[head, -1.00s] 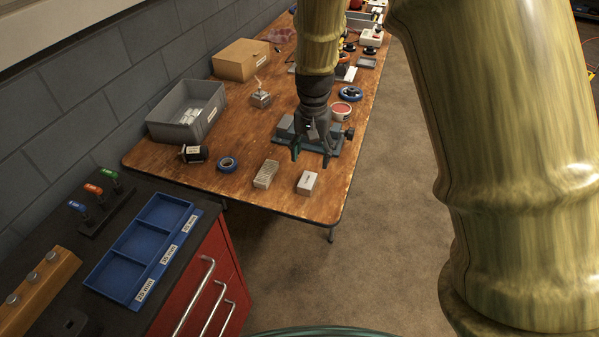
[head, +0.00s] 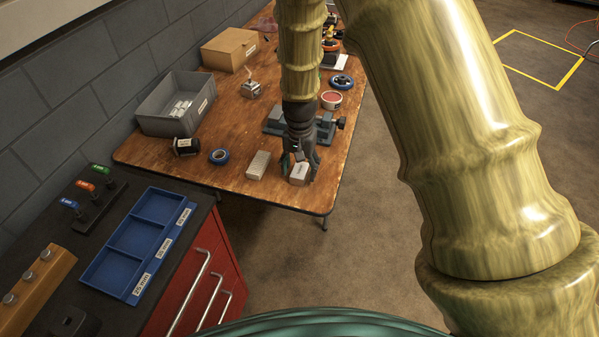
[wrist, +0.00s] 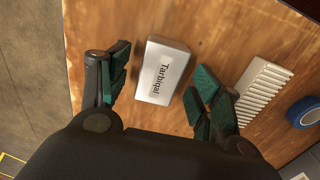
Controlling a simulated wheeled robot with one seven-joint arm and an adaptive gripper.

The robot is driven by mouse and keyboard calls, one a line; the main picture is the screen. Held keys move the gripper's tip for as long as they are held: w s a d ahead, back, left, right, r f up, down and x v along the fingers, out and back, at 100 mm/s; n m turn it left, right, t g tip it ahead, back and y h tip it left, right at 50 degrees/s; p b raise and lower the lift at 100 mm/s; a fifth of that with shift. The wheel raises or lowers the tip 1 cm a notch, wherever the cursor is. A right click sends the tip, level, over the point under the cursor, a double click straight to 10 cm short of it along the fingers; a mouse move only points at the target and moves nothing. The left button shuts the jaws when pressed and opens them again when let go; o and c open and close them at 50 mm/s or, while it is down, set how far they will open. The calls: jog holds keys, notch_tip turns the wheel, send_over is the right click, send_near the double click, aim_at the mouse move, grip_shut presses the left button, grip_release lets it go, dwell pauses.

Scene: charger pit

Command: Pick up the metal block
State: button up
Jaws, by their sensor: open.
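In the wrist view my gripper (wrist: 161,62) is open, with one green-padded finger on each side of the block and a gap at both sides. I cannot tell from the surface whether the block is metal.
A pale ridged block (wrist: 263,91) lies close to the right finger, with a blue tape roll (wrist: 303,112) beyond it. In the head view a grey vise (head: 275,122) stands behind my gripper. The table's front edge (head: 270,204) is close.

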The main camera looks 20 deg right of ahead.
jog(key=shift+f, duration=0.6)
jog(key=c, duration=1.3)
jog(key=shift+r, duration=0.2)
jog(key=shift+r, duration=0.2)
notch_tip(320, 180, up, 3)
jog(key=shift+f, duration=0.2)
jog(key=s+a+r+b, duration=0.1)
jog(key=s+b, duration=0.1)
jog(key=s, duration=1.4)
jog(key=shift+r, duration=0.35)
